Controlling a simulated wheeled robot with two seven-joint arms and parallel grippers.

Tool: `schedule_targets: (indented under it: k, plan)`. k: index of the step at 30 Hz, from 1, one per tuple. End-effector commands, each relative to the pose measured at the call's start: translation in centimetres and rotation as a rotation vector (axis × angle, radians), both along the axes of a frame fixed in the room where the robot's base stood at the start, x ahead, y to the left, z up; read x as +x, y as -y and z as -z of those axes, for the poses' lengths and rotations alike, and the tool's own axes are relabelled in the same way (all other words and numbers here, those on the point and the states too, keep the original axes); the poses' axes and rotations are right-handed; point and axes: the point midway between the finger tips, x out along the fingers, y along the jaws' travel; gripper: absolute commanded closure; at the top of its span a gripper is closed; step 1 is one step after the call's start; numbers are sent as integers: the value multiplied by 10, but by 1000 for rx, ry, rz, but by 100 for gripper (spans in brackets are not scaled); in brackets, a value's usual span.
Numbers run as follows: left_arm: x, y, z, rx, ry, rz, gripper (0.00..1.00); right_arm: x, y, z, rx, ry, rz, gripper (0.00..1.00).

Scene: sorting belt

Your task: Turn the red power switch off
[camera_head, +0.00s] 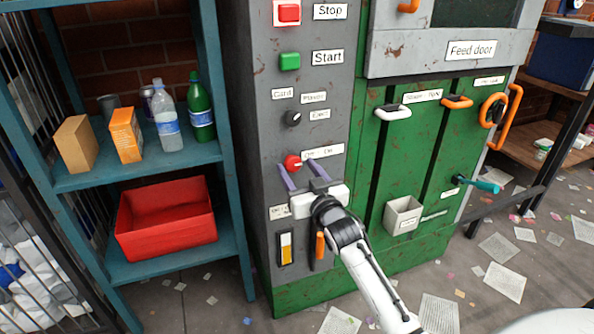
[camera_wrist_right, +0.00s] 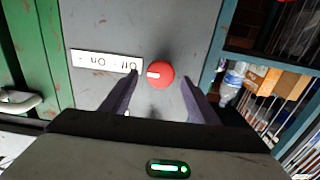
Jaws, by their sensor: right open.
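The red power switch (camera_head: 292,162) is a round red knob on the grey panel of the machine, with a small white mark on its face. A white label (camera_head: 324,151) with "On" and "Off" sits just to its right. My right gripper (camera_head: 304,171) is open in front of the panel, just below the knob, its two purple fingers apart. In the right wrist view the red knob (camera_wrist_right: 160,74) shows beyond and between the open fingers. I cannot tell whether they touch it. The left gripper is not in view.
Above the knob are a black selector knob (camera_head: 293,118), a green Start button (camera_head: 290,61) and a red Stop button (camera_head: 289,12). A shelf on the left holds bottles, boxes and a red bin (camera_head: 166,217). Green doors with handles (camera_head: 392,112) stand to the right. Papers litter the floor.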

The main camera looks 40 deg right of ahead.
Motion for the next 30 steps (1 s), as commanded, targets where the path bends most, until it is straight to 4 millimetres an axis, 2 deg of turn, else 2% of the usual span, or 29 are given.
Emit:
schedule_targets:
  k: [4,12,19,30]
  plan:
    - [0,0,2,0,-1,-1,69,9,2,0,0,0,0,45]
    - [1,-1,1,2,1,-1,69,10,2,0,-1,0,0,45]
    - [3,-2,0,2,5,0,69,10,2,0,-1,0,0,84]
    - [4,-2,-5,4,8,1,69,10,2,-1,-53,-13,-1,85]
